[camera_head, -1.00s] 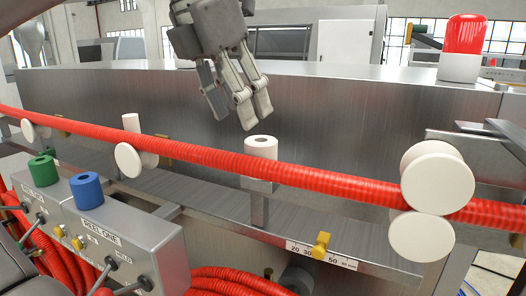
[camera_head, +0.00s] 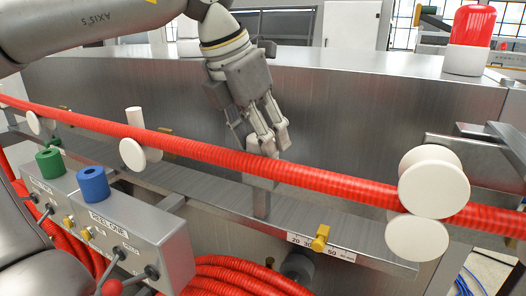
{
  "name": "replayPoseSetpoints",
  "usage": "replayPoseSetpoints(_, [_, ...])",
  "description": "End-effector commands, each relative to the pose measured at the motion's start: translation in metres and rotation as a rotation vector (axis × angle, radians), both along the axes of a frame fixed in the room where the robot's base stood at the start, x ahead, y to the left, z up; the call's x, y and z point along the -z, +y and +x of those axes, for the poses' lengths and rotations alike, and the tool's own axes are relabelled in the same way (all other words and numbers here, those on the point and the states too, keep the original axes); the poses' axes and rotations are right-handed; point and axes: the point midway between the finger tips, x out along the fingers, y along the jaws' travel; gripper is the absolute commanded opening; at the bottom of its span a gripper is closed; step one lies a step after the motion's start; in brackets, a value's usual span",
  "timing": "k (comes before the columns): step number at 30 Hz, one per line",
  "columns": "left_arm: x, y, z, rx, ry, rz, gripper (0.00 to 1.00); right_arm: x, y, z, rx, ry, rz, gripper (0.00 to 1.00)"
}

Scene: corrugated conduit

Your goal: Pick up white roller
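My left gripper (camera_head: 262,148) points down just behind the red corrugated conduit (camera_head: 215,155), near the middle of the view. Its fingers are at the place of the small upright white roller on the rail, and they cover nearly all of that roller. I cannot tell whether the fingers touch it or have closed on it. Other white rollers stand along the conduit: a disc-ended one (camera_head: 133,154) at the left and a large pair (camera_head: 434,188) at the right. My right gripper is not in view.
A grey control box (camera_head: 150,235) with a green knob (camera_head: 49,161) and a blue knob (camera_head: 93,184) stands at the lower left. A yellow clamp (camera_head: 320,238) sits on the scale rail. A red lamp (camera_head: 472,25) stands on the metal housing at the back right.

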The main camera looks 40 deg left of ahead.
Motion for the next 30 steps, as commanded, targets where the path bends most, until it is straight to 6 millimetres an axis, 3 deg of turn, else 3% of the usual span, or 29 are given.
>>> replayPoseSetpoints(1, [0.000,0.000,0.000,0.000,0.000,0.000,0.37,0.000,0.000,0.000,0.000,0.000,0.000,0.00])
replayPoseSetpoints(6, [-0.001,0.000,0.000,0.000,-0.001,0.000,0.18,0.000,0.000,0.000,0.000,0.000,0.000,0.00])
replayPoseSetpoints(17, [-0.005,0.000,0.000,-0.002,-0.002,0.001,0.18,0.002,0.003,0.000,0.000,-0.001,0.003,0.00])
replayPoseSetpoints(30, [-0.052,0.000,0.000,-0.002,-0.003,0.001,0.18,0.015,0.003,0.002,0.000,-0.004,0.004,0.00])
